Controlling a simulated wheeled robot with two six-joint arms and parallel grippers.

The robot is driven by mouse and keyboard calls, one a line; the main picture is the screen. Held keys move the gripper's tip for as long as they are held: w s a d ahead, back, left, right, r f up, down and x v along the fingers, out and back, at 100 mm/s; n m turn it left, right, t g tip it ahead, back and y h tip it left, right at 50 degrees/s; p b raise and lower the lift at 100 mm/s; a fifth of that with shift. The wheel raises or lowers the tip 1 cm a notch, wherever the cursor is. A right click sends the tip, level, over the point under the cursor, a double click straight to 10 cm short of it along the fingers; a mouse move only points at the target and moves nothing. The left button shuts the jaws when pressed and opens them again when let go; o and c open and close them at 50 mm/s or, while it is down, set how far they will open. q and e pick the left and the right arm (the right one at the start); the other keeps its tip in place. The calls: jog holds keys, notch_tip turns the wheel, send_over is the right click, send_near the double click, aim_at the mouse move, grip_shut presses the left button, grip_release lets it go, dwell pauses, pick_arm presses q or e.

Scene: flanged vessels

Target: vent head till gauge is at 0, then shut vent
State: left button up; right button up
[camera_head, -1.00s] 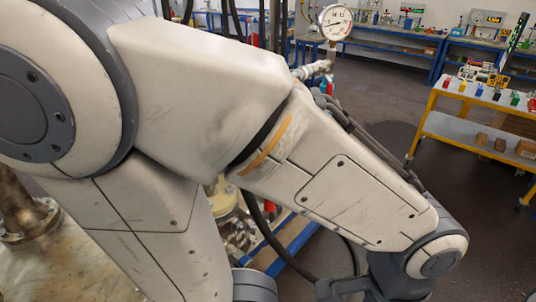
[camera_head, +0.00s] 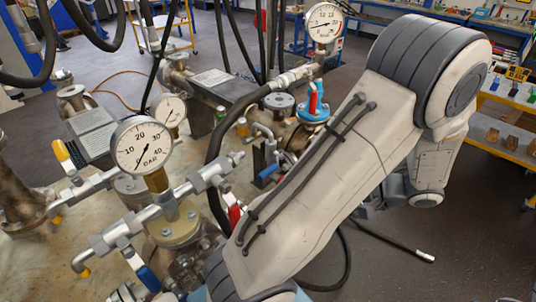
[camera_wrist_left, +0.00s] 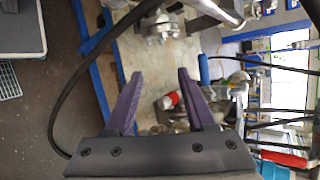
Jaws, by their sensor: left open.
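A large round bar gauge (camera_head: 142,145) stands on a fitting at the front of the piping in the head view; its needle slants to the lower left. A second gauge (camera_head: 325,22) stands higher at the back; its needle also slants lower left. I cannot tell which gauge belongs to the head. Lever valves show a yellow handle (camera_head: 60,150), a blue handle (camera_head: 148,278), a red handle (camera_head: 234,215) and another blue handle (camera_head: 268,172). My left gripper (camera_wrist_left: 160,73) is open and empty, its purple fingers pointing toward piping with a red part (camera_wrist_left: 171,100) beyond them.
My arm crosses the head view from bottom centre to upper right, hiding piping behind it. A smaller gauge (camera_head: 170,110) sits behind the front one. Black hoses hang over the vessels. A yellow cart (camera_head: 498,132) stands at the right. Open floor lies at lower right.

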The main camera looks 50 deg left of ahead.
aim_at(271, 171)
pick_arm(q)
jog(key=a+n+y+p, duration=0.1)
jog(key=a+p, duration=0.1)
jog(key=a, duration=0.4)
jog(key=s+a+f+n+g+y+p, duration=0.1)
jog(key=a+y, duration=0.1)
jog(key=a, duration=0.4)
jog(key=s+a+n+g+y+p, duration=0.1)
jog(key=a+p, duration=0.1)
jog(key=a, duration=0.4)
jog(key=shift+s+a+f+p, duration=0.1)
jog(key=shift+a+f+p, duration=0.1)
jog(key=shift+f+p, duration=0.15)
jog(key=shift+s+a+f, duration=0.25)
jog(key=shift+a, duration=0.25)
pick_arm(e)
notch_tip(271, 171, up, 7)
pick_arm(q)
grip_shut()
